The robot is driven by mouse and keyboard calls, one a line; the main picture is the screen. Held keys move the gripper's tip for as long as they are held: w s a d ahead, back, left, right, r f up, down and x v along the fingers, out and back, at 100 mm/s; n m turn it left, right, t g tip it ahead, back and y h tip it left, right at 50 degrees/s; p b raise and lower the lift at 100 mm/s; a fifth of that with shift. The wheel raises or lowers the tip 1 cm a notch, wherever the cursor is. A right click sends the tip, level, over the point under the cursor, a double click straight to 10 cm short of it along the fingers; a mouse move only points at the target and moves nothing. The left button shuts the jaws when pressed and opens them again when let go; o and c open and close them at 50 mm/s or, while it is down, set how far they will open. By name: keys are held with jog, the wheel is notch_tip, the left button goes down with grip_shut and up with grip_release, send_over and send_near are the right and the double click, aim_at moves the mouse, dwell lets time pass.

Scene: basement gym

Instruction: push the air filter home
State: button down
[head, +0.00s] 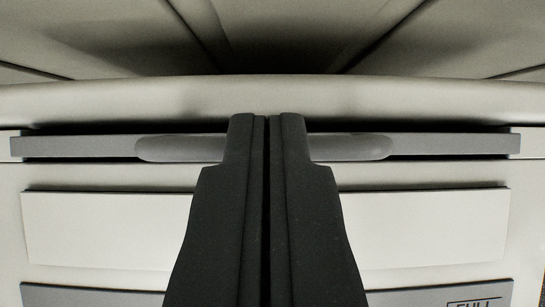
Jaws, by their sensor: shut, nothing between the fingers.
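The air filter (440,143) shows as a long grey strip lying across a slot in a pale housing (110,175). A rounded grey grip (180,148) runs along the middle of its front. Dark gaps show above and below the filter. My gripper (268,118) is shut and empty, with its dark fingers side by side in front of the middle of the filter. The fingers hide the centre of the grip. I cannot tell whether the fingertips touch the filter or how far it stands out of the slot.
A rounded pale ledge (400,95) of the housing runs just above the slot. Below the slot is a blank pale panel (430,225), and lower right a grey label reading "FULL" (473,303). Dark recessed surfaces lie above the ledge.

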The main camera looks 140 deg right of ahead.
jog(key=shift+s+f, duration=0.1)
jog(key=shift+f, duration=0.7)
